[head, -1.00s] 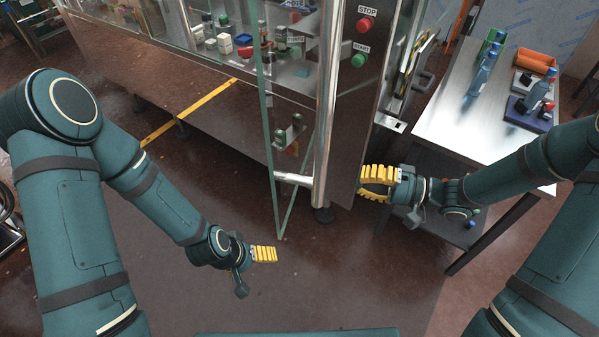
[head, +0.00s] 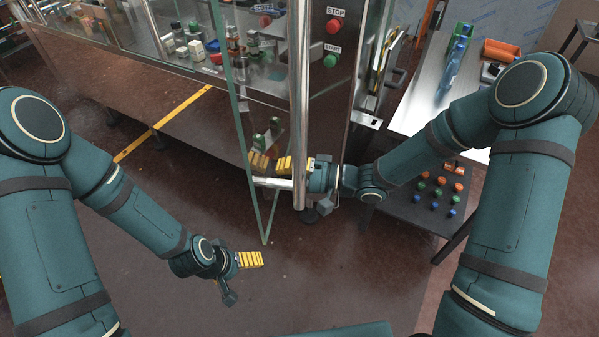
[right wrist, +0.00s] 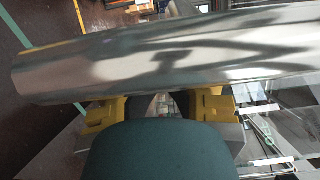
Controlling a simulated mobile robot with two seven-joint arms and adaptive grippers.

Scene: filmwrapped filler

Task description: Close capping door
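The capping door (head: 257,205) is a clear glass panel with greenish edges, standing ajar from the machine front. Its steel handle (head: 300,95) is a tall vertical bar with a short horizontal mount (head: 272,183) low down. My right gripper (head: 271,162) is at the lower end of the handle, its yellow fingers apart, partly seen past the bar and glass. In the right wrist view the steel bar (right wrist: 170,62) crosses just beyond the spread fingers (right wrist: 160,108); contact cannot be told. My left gripper (head: 250,259) hangs low over the floor, empty, its finger gap hidden.
The machine panel has a red STOP button (head: 333,26) and a green START button (head: 331,61). A steel table (head: 408,108) with bottles and trays stands at right; its lower shelf (head: 405,205) holds several coloured caps. Floor is clear in front.

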